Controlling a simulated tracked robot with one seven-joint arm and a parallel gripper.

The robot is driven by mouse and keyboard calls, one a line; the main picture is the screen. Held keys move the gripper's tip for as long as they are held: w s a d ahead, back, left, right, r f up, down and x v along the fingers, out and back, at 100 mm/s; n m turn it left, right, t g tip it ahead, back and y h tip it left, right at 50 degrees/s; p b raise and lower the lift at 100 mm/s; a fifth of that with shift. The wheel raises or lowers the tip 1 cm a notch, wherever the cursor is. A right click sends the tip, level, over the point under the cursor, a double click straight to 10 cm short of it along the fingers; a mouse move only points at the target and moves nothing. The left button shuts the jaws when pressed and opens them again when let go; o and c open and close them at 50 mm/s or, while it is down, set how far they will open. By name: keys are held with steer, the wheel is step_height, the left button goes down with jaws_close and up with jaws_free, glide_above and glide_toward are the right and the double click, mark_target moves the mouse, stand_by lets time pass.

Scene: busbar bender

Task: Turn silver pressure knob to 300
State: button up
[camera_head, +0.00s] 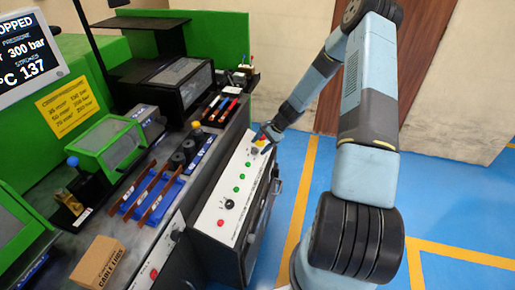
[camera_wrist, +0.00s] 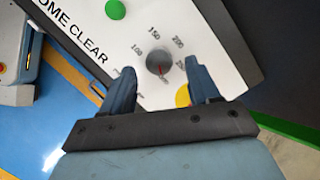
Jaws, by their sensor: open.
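The silver pressure knob (camera_wrist: 160,63) is on the white panel in the wrist view, with a printed scale around it; 100, 150 and 200 are readable. My gripper (camera_wrist: 159,70) is open, with one dark finger on each side of the knob and gaps between. I cannot tell how deep the fingertips reach. The monitor (camera_head: 30,55) shows 300 bar.
The white control panel (camera_head: 212,215) carries green buttons, a red button and a black knob (camera_head: 229,204). A yellow round part (camera_wrist: 183,96) sits beside the right finger. Green machines and a cardboard box (camera_head: 97,263) stand left. Blue floor is free at right.

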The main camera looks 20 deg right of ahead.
steer(key=v, duration=1.1)
steer(key=shift+r, duration=0.15)
steer(key=s+a+r+n+h, duration=0.2)
steer(key=s+r, duration=0.2)
steer(key=r, duration=0.5)
steer(key=s+a+r+n+h, duration=0.1)
steer(key=s+a+r+n, duration=0.25)
steer(key=r, duration=0.45)
steer(key=s+a+r+n+h, duration=0.1)
steer(key=s+r+n+h, duration=0.1)
steer(key=s+r, duration=0.5)
steer(key=s+a+r+n+t+h, duration=0.1)
steer(key=s+r+n+t, duration=0.1)
steer(key=s+r, duration=0.5)
steer(key=s+a+r+n+t+h, duration=0.1)
steer(key=s+r, duration=0.6)
steer(key=s, duration=0.7)
steer(key=shift+r+n+t, duration=0.2)
steer(key=shift+n+t, duration=0.3)
steer(key=shift+n, duration=0.45)
